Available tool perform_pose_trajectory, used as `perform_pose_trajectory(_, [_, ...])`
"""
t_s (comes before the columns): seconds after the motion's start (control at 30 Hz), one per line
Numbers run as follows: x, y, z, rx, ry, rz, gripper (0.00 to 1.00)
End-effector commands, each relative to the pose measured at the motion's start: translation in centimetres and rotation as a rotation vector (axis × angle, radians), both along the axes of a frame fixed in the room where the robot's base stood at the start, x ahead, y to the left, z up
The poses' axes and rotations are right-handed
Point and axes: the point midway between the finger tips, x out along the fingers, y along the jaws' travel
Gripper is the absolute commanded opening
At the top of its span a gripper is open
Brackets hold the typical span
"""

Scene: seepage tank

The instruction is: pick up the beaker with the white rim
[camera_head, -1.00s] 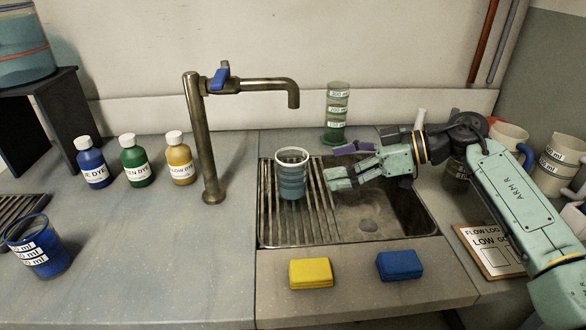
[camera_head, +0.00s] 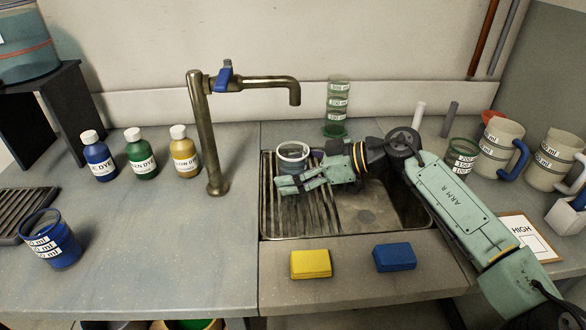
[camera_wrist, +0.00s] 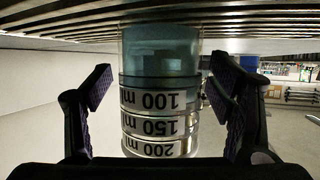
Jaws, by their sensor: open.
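The beaker with the white rim (camera_head: 292,150) stands on the slatted rack over the left part of the sink. In the head view its rim shows above my gripper (camera_head: 301,180), which covers its lower part. In the wrist view the beaker (camera_wrist: 160,95) appears upside down, with its volume labels and bluish liquid visible. My gripper (camera_wrist: 163,108) is open, with one finger on each side of the beaker. A gap shows between each finger pad and the beaker wall.
The tap (camera_head: 215,130) rises left of the sink. A green-based cylinder (camera_head: 337,108) stands behind. Yellow (camera_head: 310,264) and blue (camera_head: 394,257) sponges lie in front. Dye bottles (camera_head: 140,152) and a blue-rimmed beaker (camera_head: 50,240) are left; large jugs (camera_head: 498,148) are right.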

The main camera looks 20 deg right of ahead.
Motion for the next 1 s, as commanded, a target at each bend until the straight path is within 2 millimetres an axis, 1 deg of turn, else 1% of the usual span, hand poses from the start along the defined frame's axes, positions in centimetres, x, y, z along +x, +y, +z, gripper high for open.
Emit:
perform_pose_trajectory(0.13, [-0.01,-0.02,-0.03,0.000,0.000,0.000,0.76])
perform_pose_trajectory(1.0, [-0.03,-0.04,0.00,0.000,0.000,0.000,0.18])
